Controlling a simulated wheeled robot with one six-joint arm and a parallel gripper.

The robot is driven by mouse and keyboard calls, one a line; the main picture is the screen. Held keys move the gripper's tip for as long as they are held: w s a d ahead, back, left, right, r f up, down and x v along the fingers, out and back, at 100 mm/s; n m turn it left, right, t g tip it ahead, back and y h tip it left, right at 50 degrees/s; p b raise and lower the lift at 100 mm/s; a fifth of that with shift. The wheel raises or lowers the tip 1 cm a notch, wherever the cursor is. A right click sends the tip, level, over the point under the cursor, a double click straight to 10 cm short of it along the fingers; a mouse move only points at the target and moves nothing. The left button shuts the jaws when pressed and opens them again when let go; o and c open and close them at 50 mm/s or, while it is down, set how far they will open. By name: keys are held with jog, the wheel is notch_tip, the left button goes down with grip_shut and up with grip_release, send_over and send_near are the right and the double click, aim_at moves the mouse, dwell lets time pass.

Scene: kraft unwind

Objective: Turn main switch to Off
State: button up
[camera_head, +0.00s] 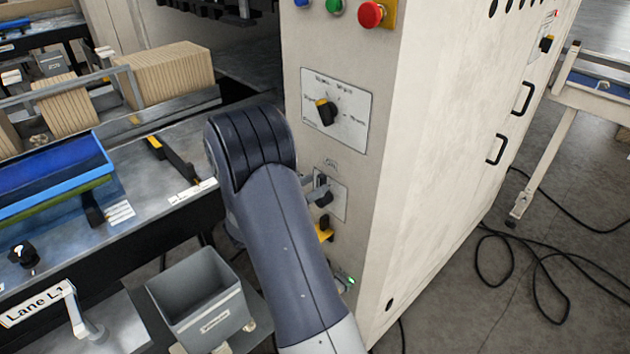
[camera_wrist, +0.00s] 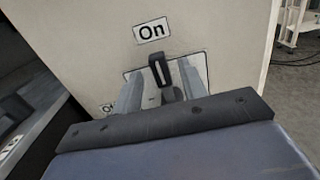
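The main switch (camera_wrist: 158,68) is a black handle on a pale plate on the cabinet's front face. My gripper (camera_wrist: 161,88) is open, with one grey finger on each side of the handle. Narrow gaps seem to show between handle and fingers; contact is not clear. In the head view the switch (camera_head: 324,196) is partly hidden by my gripper and arm.
A larger rotary selector (camera_head: 326,112) sits above on the same cabinet (camera_head: 420,150), below a red button (camera_head: 371,15). A yellow-and-black part (camera_head: 324,233) is just below the switch. A grey bin (camera_head: 203,303) stands lower left. Cables lie on the floor at right.

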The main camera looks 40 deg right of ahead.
jog(key=shift+d, duration=0.6)
jog(key=shift+c, duration=0.6)
grip_shut()
